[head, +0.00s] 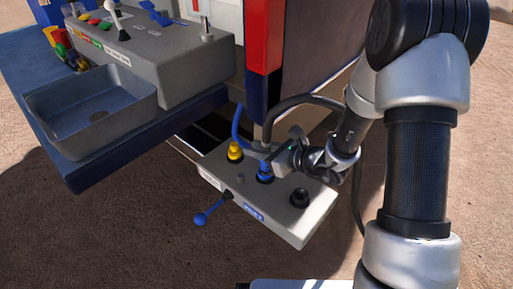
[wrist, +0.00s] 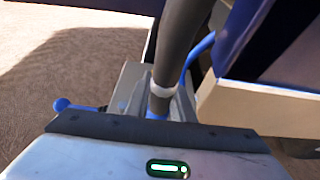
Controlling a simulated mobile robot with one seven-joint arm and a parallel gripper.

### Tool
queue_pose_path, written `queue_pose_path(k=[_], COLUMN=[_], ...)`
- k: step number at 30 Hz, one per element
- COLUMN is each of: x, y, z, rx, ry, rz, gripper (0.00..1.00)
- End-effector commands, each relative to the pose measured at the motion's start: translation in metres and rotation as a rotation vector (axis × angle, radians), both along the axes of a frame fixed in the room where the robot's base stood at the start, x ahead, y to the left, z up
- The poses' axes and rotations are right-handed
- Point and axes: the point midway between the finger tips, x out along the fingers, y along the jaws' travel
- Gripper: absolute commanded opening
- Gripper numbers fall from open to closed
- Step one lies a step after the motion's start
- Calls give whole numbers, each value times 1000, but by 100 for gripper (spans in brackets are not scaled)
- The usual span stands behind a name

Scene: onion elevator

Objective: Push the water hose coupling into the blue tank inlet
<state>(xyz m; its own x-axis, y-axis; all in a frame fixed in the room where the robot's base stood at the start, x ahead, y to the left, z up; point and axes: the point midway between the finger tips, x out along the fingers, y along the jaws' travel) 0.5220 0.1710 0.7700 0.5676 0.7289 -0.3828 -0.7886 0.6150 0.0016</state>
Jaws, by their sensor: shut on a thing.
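The blue tank inlet (head: 264,178) is the middle port on top of a grey box (head: 285,225). My gripper (head: 280,154) is shut on the water hose coupling, just above this inlet. In the head view my gripper largely hides the coupling. The wrist view shows a dark hose (wrist: 180,45) running down to a pale ring (wrist: 162,92), with a bit of blue (wrist: 156,117) below it. My gripper's body hides the lower end. The coupling is at or right over the inlet; I cannot tell how far in it sits.
A yellow port (head: 235,151) and a black port (head: 300,197) flank the inlet. A blue-knobbed lever (head: 203,218) sticks out in front. A blue hose (head: 236,122) and a red-and-blue post (head: 264,60) stand close behind. A grey sink (head: 90,105) and control console (head: 150,65) are at left.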

Motion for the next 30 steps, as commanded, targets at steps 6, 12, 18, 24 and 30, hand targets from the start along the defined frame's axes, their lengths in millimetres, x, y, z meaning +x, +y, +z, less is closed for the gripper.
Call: queue_pose_path(k=[6,12,18,24,30], x=[0,0,1,0,0], y=[0,0,0,0,0], z=[-2,-6,-6,-6,-7], rx=[1,1,1,0,-1], ry=[-1,-2,-2,-1,1], rz=[0,0,0,0,0], gripper=[0,0,0,43,43])
